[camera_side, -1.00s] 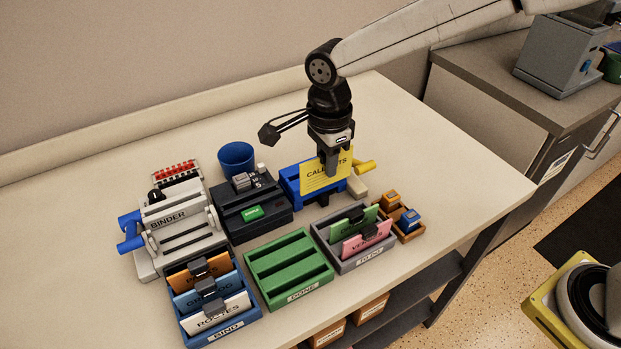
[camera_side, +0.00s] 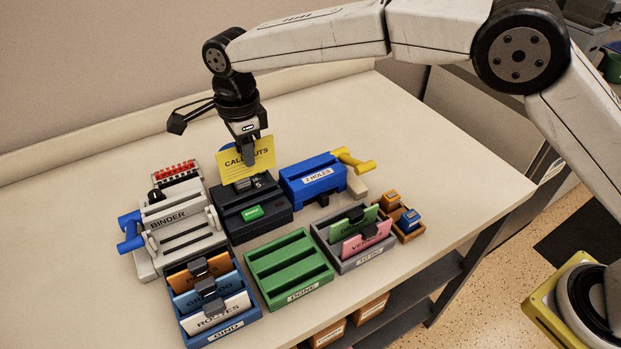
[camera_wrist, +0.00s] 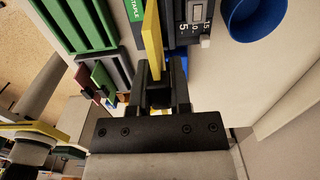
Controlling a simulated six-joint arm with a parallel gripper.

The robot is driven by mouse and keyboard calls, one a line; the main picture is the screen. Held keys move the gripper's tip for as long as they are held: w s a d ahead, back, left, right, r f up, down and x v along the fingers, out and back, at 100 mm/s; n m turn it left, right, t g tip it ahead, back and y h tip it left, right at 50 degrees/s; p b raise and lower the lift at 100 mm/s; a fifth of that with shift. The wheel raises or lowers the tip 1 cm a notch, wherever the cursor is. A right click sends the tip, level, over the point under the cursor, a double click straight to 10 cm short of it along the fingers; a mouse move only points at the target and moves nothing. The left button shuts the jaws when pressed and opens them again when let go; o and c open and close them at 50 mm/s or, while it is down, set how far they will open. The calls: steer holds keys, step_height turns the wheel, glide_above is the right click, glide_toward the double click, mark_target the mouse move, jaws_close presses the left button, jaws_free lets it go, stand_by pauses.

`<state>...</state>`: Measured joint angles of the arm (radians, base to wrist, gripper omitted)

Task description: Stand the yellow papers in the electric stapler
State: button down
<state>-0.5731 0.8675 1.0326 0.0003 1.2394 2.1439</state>
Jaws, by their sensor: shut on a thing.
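The yellow papers (camera_side: 250,158), lettered as CALL-OUTS, stand upright in my gripper (camera_side: 249,160), which is shut on their upper part. In the side view they appear above the back of the black electric stapler (camera_side: 258,222), which has a green label on its front. In the wrist view the yellow papers (camera_wrist: 153,45) show edge-on between the fingers of my gripper (camera_wrist: 163,75), beside the stapler (camera_wrist: 172,12) with its dial numbers and grey slider. The papers' lower edge looks clear of the stapler, but I cannot tell the exact gap.
A blue hole punch (camera_side: 312,182) is right of the stapler and a grey binder machine (camera_side: 175,225) left. A blue cup (camera_wrist: 258,15) is behind it. In front are the blue BIND tray (camera_side: 222,335), green DONE tray (camera_side: 290,268) and grey tray (camera_side: 352,262) with cards.

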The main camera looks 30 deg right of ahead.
mark_target(247, 175)
steer(key=shift+w+a, duration=0.1)
steer(key=shift+a, duration=0.25)
steer(key=shift+f, duration=0.3)
steer(key=shift+f, duration=4.1)
steer(key=shift+c, duration=2.4)
jaws_free()
steer(key=shift+r, duration=0.1)
steer(key=shift+r, duration=4.4)
